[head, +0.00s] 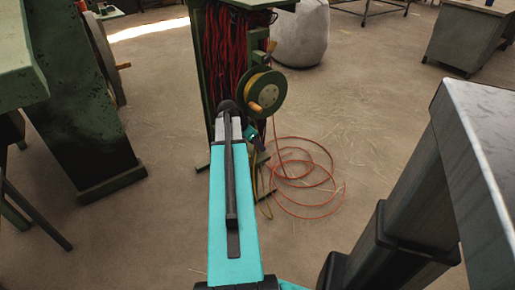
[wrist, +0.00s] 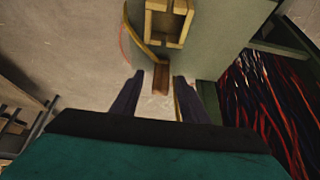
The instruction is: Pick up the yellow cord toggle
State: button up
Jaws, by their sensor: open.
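My gripper (wrist: 159,76) is open in the wrist view, with its two dark fingers apart. A small brownish-yellow piece (wrist: 161,77), which looks like the cord toggle, shows in the gap between the fingertips. Neither finger visibly touches it, and I cannot tell its depth between them. A yellow cord (wrist: 135,37) curves down to it beside a green panel. In the head view my gripper (head: 256,140) is partly hidden by my teal arm, just below the green reel. The toggle cannot be made out clearly there.
The green reel (head: 262,92) has a wooden handle and stands on a green frame with red strands (head: 228,50). An open yellow-brown box (wrist: 168,20) sits on the panel in the wrist view. An orange cord (head: 318,182) lies in loops on the floor.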

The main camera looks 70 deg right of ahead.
jog(key=shift+s+d+f, duration=0.15)
jog(key=shift+d+f, duration=0.05)
jog(key=shift+f, duration=0.25)
grip_shut()
